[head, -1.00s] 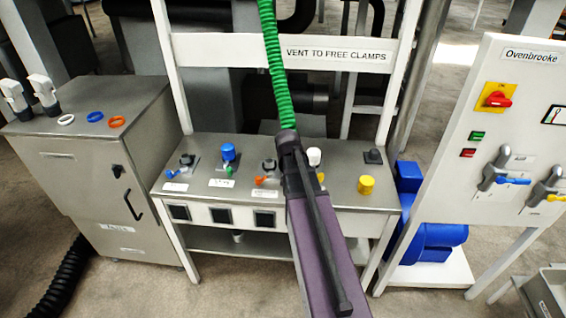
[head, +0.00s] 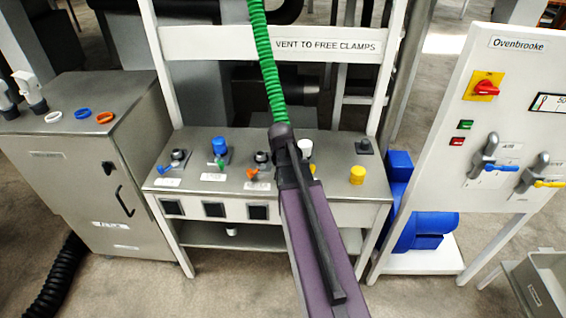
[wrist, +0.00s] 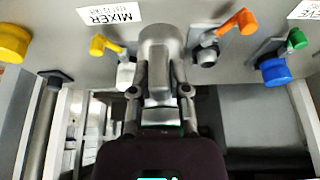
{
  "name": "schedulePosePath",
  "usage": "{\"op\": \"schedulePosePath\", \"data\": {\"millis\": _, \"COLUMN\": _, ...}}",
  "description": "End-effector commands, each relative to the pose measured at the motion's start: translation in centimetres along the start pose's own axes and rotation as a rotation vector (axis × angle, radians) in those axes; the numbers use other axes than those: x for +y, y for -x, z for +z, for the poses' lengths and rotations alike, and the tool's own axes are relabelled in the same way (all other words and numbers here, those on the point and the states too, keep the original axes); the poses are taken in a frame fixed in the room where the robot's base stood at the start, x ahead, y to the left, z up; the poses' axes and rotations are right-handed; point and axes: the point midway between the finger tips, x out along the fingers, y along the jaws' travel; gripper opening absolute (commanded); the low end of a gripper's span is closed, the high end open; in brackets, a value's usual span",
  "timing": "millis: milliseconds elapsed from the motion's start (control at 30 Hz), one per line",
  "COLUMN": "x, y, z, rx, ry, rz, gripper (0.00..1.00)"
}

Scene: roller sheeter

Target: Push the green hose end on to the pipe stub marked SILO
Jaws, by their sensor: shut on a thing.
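The green hose (head: 268,65) hangs from above in the head view, down to a dark collar at my gripper (head: 284,145). My gripper, also in the wrist view (wrist: 160,95), is shut on a grey rounded hose end (wrist: 161,50). Its fingers lie on either side of it. The hose end is in front of the bench panel, near the MIXER label (wrist: 110,12). I cannot tell whether it touches any stub. The SILO marking cannot be read in either view; bench labels in the head view are too small.
The bench (head: 205,190) carries several stubs with coloured levers, a blue cap (head: 219,146), a white cap (head: 305,147) and a yellow cap (head: 357,174). A white frame rail (head: 210,45) crosses behind the hose. A cabinet (head: 70,185) stands left, a control panel (head: 500,125) right.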

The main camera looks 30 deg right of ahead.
Motion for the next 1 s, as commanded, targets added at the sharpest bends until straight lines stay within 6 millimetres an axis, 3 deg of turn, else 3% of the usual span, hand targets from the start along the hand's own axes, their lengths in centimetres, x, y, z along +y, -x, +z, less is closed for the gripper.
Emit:
{"op": "schedulePosePath", "data": {"millis": 333, "x": 0.0, "y": 1.2, "z": -0.5, "rx": 0.001, "ry": 0.0, "rz": 0.0, "gripper": 0.0}}
{"op": "schedulePosePath", "data": {"millis": 1000, "x": 0.0, "y": 1.3, "z": -0.6, "rx": 0.001, "ry": 0.0, "rz": 0.0, "gripper": 0.0}}
